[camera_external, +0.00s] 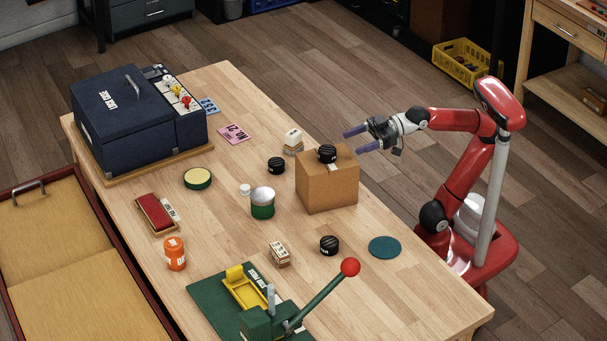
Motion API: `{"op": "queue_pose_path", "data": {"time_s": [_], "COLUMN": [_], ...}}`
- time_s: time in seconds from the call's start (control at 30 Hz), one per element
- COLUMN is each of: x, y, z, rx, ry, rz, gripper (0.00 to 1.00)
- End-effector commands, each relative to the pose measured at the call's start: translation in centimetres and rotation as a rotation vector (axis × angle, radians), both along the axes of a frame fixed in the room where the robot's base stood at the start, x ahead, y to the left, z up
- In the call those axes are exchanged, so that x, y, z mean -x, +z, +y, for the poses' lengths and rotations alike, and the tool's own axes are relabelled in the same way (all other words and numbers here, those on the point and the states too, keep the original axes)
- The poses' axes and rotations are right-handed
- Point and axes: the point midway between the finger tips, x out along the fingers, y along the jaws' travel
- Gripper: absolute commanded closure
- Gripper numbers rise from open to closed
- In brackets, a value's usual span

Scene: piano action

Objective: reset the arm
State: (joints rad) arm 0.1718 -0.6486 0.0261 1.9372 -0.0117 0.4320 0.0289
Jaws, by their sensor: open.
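My red arm stands at the right side of the wooden table (225,90). Its gripper (356,141) is open and empty, with its two bluish fingers pointing left. It is raised near the upper right of a cardboard-coloured box (325,188). A black round piece (327,152) sits on top of that box, apart from the fingers in the picture.
A dark blue case (125,120) fills the table's far left. A green lever press (268,320) with a red knob stands at the front. A green can (262,205), an orange bottle (175,253), black round pieces and small blocks lie between. A yellow crate (460,62) is on the floor behind.

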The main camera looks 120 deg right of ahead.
Motion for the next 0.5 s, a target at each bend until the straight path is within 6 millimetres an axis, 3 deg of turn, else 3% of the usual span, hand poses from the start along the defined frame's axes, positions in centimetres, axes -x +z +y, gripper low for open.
{"op": "queue_pose_path", "data": {"time_s": [0.17, 0.5], "x": [1.6, 1.8], "y": [0.2, 0.2], "z": [0.2, 0.3], "rx": [0.000, 0.000], "ry": [0.000, 0.000], "rz": [-0.001, 0.001], "gripper": [0.31, 0.31]}}
